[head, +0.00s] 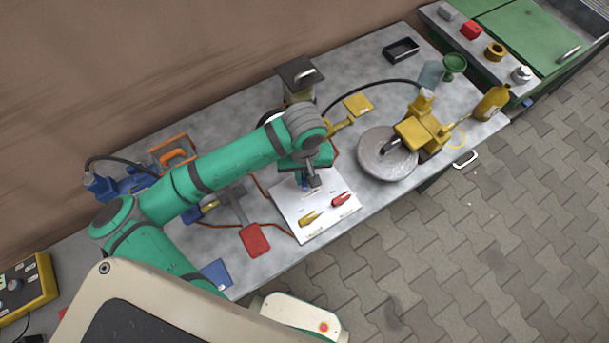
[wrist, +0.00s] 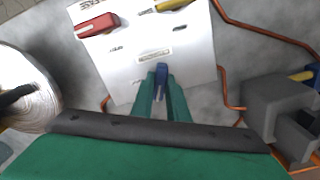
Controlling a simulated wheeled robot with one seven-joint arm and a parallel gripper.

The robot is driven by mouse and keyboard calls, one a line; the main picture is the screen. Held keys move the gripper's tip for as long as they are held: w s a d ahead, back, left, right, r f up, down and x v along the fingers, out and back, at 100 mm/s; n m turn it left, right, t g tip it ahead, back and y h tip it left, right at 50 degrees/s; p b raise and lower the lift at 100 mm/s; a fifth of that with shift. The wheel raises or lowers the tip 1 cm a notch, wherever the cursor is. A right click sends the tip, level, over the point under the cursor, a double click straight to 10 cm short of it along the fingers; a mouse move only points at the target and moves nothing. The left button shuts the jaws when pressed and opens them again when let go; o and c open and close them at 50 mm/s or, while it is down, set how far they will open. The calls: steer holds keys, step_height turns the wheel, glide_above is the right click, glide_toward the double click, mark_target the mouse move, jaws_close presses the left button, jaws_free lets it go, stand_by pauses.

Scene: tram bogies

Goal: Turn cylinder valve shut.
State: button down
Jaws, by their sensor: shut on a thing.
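A white panel (head: 292,207) lies on the grey bench and carries small levers and printed labels. A red lever (head: 341,199) and a yellow lever (head: 310,218) sit near its front side. In the wrist view the red lever (wrist: 98,25) and yellow lever (wrist: 172,5) are at the top. My gripper (wrist: 162,90) is over the opposite side of the panel, its green fingers closed around a small blue lever (wrist: 162,70). Only the blue lever's upper part shows between the fingers. The labels are too small to tell which lever is the cylinder valve.
A round metal disc (head: 375,165) and a yellow device (head: 425,130) stand right of the panel. A grey vise-like block (wrist: 275,105) is close to my gripper in the wrist view. Orange-brown tubing (wrist: 224,85) runs beside the panel.

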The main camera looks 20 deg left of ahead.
mark_target(304, 178)
steer(key=m, duration=1.2)
steer(key=shift+m, duration=0.4)
stand_by(0.3)
steer(key=c, duration=1.7)
jaws_free()
steer(key=shift+r, duration=0.1)
step_height(304, 178, up, 11)
steer(key=shift+f, duration=0.15)
